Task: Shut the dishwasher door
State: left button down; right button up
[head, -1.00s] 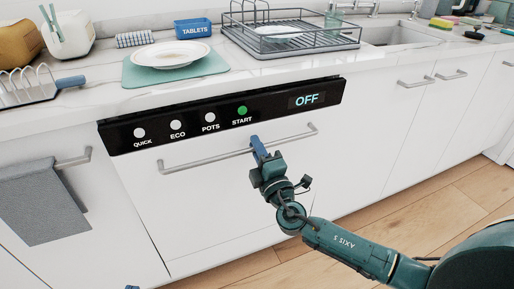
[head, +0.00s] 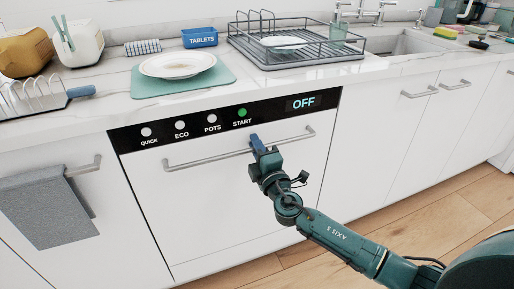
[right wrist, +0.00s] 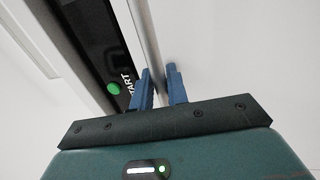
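The white dishwasher door (head: 225,205) stands upright, its black control panel (head: 270,112) in line under the counter edge. The panel shows OFF and a green START button. A grey bar handle (head: 200,158) runs across the door below the panel. My right gripper (head: 257,142) is at the handle, right of its middle. In the right wrist view, the blue fingers (right wrist: 161,82) lie close on either side of the handle bar (right wrist: 146,35) and look shut on it. My left gripper is not in view.
On the counter above are a white plate (head: 178,65) on a green mat (head: 205,84), a blue TABLETS box (head: 200,38) and a dish rack (head: 330,53). A grey towel (head: 48,208) hangs at the left. The wooden floor (head: 420,225) at the right is clear.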

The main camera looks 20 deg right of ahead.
jog(key=shift+o, duration=0.8)
jog(key=shift+r, duration=0.1)
jog(key=shift+s+f, duration=0.25)
jog(key=shift+f, duration=0.05)
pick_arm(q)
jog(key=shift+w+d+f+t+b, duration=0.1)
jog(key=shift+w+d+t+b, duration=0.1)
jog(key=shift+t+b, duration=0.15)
pick_arm(e)
jog(key=s+f, duration=0.1)
jog(key=s, duration=1.1)
jog(key=shift+s+d+f, duration=0.2)
jog(key=shift+s+f, duration=0.1)
jog(key=shift+f, duration=0.1)
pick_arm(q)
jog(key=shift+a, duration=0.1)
